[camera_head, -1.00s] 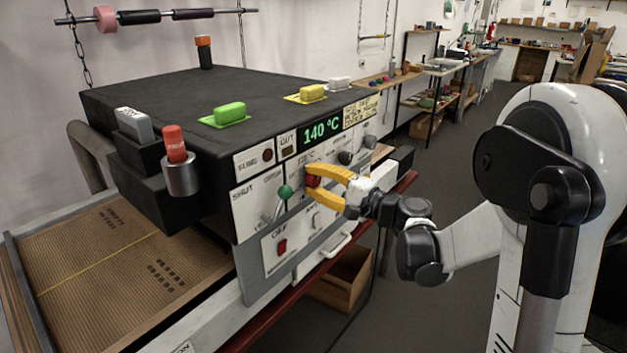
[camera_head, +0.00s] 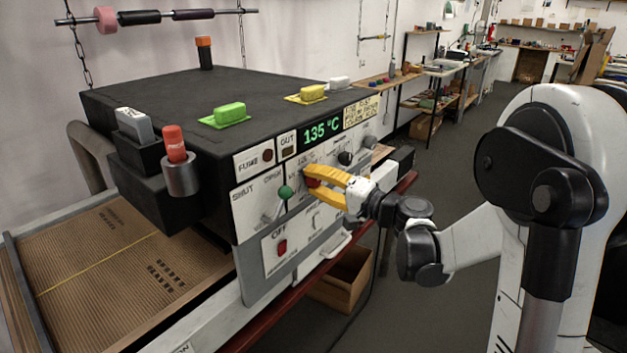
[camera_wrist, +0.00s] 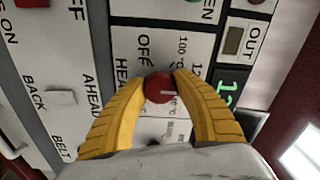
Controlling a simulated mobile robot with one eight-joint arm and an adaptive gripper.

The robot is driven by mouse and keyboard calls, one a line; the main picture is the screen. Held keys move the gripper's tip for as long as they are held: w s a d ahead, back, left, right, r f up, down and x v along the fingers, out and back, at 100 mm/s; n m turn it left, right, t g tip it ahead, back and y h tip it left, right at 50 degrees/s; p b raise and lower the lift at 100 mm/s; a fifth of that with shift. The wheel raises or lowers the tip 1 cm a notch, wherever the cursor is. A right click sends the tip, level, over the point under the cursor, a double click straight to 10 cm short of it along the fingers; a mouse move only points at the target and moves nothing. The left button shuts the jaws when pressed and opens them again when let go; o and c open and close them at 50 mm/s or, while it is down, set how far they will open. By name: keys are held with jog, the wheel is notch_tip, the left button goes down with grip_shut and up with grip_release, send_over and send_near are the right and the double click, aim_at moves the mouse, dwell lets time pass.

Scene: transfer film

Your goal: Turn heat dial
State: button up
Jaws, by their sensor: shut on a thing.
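The heat dial is a red knob (camera_head: 312,182) on the white front panel of a black machine. In the wrist view the red knob (camera_wrist: 159,88) sits between the yellow fingertips, on a panel lettered OFF and HEAT with temperature marks, partly covered. My gripper (camera_head: 309,184) has both yellow fingers closed around the knob, and it also shows in the wrist view (camera_wrist: 160,84). The display (camera_head: 322,130) reads 135 °C in green.
A green-tipped lever (camera_head: 285,192) marked SHUT and OPEN stands just left of my gripper. A red switch (camera_head: 282,247) marked OFF sits below. A dark knob (camera_head: 345,158) is to the right. A brown conveyor belt (camera_head: 95,270) lies at the left.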

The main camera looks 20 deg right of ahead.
jog(key=o, duration=1.2)
jog(key=shift+w, duration=0.1)
jog(key=v, duration=1.2)
